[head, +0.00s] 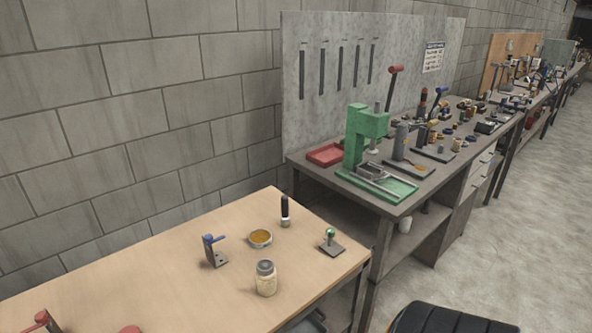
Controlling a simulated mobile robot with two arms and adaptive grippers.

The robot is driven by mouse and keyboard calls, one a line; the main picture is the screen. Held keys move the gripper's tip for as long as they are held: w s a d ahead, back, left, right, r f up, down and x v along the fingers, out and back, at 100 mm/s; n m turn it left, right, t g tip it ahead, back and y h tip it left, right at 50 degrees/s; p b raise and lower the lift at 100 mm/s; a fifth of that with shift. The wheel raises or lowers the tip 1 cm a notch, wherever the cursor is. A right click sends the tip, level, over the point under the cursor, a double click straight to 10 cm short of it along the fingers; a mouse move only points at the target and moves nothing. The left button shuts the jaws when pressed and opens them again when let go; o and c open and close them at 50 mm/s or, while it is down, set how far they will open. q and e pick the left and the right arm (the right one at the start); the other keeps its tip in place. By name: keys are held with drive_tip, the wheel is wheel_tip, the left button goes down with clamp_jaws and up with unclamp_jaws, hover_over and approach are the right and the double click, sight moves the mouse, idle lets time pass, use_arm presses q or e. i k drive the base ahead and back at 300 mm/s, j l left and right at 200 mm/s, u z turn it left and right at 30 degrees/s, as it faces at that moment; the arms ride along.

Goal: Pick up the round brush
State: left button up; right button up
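An upright tool with a black handle and a short pale lower end (285,211) stands near the back right of the light wooden table (130,265). It looks like the round brush, but it is too small to be sure of the bristles. It stands apart from the things around it. Neither of my grippers shows in the head view.
Near the brush are a shallow tin of amber stuff (260,238), a lidded jar (266,279), a blue-topped metal bracket (213,250) and a small green-knobbed tool (331,242). A dark workbench with a green press (362,137) stands behind. The table's middle left is clear.

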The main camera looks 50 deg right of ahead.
sight(285, 220)
drive_tip(key=z, duration=1.6)
